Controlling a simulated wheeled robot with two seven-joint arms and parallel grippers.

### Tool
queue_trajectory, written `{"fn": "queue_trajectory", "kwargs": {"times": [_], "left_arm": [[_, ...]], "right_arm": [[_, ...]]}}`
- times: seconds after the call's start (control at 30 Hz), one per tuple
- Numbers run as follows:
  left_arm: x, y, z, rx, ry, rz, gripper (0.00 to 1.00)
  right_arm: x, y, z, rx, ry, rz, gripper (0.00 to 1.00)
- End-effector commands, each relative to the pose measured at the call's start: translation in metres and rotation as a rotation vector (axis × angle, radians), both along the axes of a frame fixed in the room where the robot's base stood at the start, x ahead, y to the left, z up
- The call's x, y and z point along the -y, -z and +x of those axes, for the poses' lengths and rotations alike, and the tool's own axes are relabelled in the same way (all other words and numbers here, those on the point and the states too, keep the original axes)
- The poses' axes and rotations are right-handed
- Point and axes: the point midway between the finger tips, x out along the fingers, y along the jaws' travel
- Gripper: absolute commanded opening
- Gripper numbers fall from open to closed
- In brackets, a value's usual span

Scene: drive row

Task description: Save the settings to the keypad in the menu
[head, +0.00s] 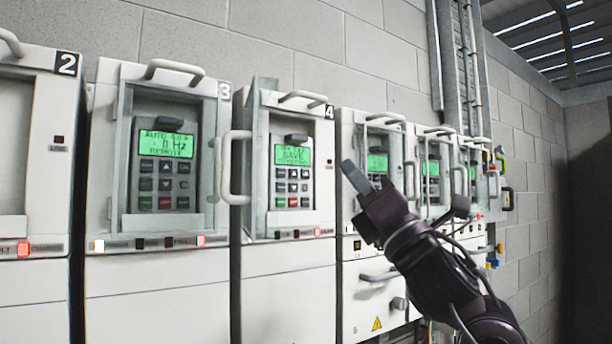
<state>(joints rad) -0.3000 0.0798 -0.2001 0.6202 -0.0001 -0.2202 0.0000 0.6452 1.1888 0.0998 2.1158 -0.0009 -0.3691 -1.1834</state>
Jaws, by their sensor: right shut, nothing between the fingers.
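The keypad (293,172) on drive 4 has a green lit screen (293,155) that reads "SAVE" in its middle line; the smaller lines are hard to read. Its buttons are dark, with a green one and a red one in the bottom row. The clear door around it stands open, its handle (234,167) to the left. My right gripper (349,168) is shut and empty, to the right of the drive 4 keypad and apart from it in the picture. It overlaps the front of the drive to the right. My left gripper is not in view.
Drive 3 (160,263), with its own lit keypad (164,165), stands left of drive 4, and drive 2 (60,150) is at the far left. More drives with protruding handles (384,118) run off to the right. A block wall (260,45) is behind.

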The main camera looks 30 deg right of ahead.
Motion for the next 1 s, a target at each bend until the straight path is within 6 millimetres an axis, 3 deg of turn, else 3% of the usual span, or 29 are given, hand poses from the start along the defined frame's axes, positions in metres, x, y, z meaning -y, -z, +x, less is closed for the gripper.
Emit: {"fn": "queue_trajectory", "kwargs": {"times": [0.17,0.53,0.8,1.0], "left_arm": [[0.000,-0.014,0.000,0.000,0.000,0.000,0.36],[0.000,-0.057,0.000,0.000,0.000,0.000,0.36],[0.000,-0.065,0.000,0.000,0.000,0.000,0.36],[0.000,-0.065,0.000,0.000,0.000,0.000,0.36]], "right_arm": [[0.000,-0.004,0.012,-0.002,-0.003,0.005,0.00],[-0.005,-0.006,0.063,-0.001,-0.003,0.005,0.00],[-0.006,-0.001,0.084,0.000,-0.001,0.003,0.00],[-0.007,0.000,0.087,0.001,-0.001,0.003,0.00]]}}
